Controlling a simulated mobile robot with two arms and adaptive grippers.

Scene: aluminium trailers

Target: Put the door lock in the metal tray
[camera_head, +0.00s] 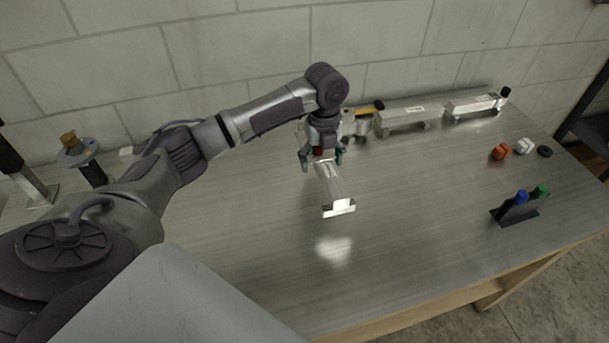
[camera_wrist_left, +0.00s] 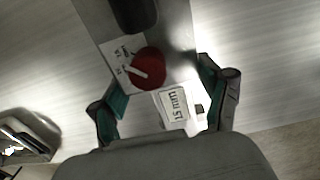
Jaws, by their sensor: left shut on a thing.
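My left gripper (camera_head: 322,160) points down over the table and is shut on a long silver piece (camera_head: 333,185) with printed labels. In the left wrist view the fingers (camera_wrist_left: 160,100) lie on either side of this silver piece (camera_wrist_left: 182,103). A red round part (camera_wrist_left: 148,69) and a dark cylinder (camera_wrist_left: 134,12) show on or above it. I cannot tell for sure whether this silver piece is the door lock or a metal tray. Two similar long silver pieces, one (camera_head: 408,117) nearer and one (camera_head: 474,105) farther right, stand along the wall. My right gripper is not in view.
A black holder (camera_head: 514,213) with blue and green tops stands at the right. Small orange, white and black parts (camera_head: 525,147) lie at the far right. The table's front middle is clear.

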